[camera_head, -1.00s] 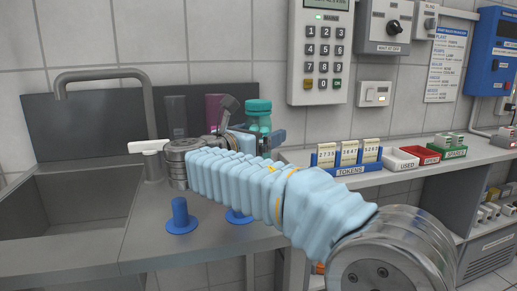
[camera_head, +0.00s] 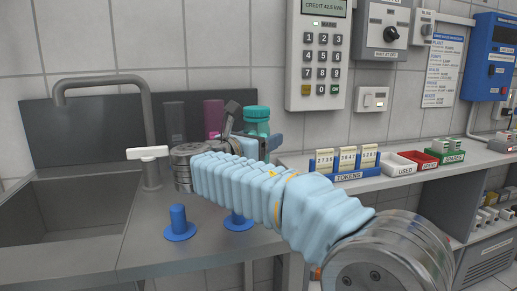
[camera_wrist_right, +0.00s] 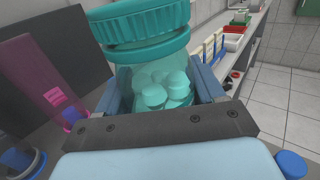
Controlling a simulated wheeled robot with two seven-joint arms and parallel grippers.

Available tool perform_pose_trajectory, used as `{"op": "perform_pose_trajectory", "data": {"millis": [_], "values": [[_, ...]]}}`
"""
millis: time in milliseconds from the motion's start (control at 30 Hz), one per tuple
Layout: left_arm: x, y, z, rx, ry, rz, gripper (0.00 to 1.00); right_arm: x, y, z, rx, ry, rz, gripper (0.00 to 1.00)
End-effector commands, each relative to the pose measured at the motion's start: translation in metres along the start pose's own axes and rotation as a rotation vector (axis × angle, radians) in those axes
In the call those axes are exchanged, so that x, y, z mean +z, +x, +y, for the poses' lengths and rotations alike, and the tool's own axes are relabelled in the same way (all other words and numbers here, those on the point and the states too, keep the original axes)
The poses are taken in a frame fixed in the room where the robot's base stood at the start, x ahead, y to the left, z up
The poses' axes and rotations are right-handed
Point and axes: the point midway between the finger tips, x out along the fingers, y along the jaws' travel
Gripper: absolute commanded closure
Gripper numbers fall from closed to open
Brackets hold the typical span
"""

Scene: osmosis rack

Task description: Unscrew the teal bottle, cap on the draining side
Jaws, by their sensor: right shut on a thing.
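The teal bottle (camera_head: 257,127) stands upright at the back of the counter, right of the sink, with its ridged teal cap (camera_wrist_right: 140,22) on top. In the right wrist view its clear body (camera_wrist_right: 160,88) shows several pale rounded pieces inside. My right gripper (camera_wrist_right: 158,92) is shut around the body below the cap, one finger on each side. In the head view my pale blue sleeved arm covers the bottle's lower part, so I cannot tell whether it touches the counter. My left gripper is not in view.
A sink (camera_head: 75,205) with a tap (camera_head: 148,125) lies left. Blue pegs (camera_head: 179,224) stand on the counter near its front. Grey and purple bottles (camera_head: 213,118) stand behind my wrist. Token cards (camera_head: 347,160) and small trays (camera_head: 405,163) line the shelf at right.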

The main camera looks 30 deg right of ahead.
Motion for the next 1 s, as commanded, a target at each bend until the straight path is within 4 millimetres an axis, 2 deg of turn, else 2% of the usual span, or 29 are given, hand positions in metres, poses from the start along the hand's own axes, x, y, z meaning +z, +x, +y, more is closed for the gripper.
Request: {"op": "perform_pose_trajectory", "data": {"millis": [167, 300, 367, 533, 700, 800, 1000], "values": [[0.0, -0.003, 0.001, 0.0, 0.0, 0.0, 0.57, 0.012, 0.0, 0.0, -0.001, 0.002, -0.001, 0.68], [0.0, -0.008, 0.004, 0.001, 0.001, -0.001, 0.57, 0.037, -0.002, 0.001, 0.001, 0.005, -0.001, 0.68], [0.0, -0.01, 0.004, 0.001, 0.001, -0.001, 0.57, 0.049, -0.014, 0.003, 0.002, 0.005, -0.002, 0.68], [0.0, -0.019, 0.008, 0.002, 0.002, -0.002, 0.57, 0.094, -0.05, 0.009, 0.002, 0.004, -0.002, 0.68], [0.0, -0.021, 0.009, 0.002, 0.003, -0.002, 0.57, 0.112, -0.095, 0.017, 0.003, 0.001, -0.002, 0.68], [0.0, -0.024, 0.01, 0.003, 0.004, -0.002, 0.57, 0.121, -0.114, 0.02, 0.001, 0.001, -0.001, 0.68], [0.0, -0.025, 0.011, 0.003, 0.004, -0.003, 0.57, 0.129, -0.135, 0.023, 0.0, 0.0, 0.0, 0.68]]}}
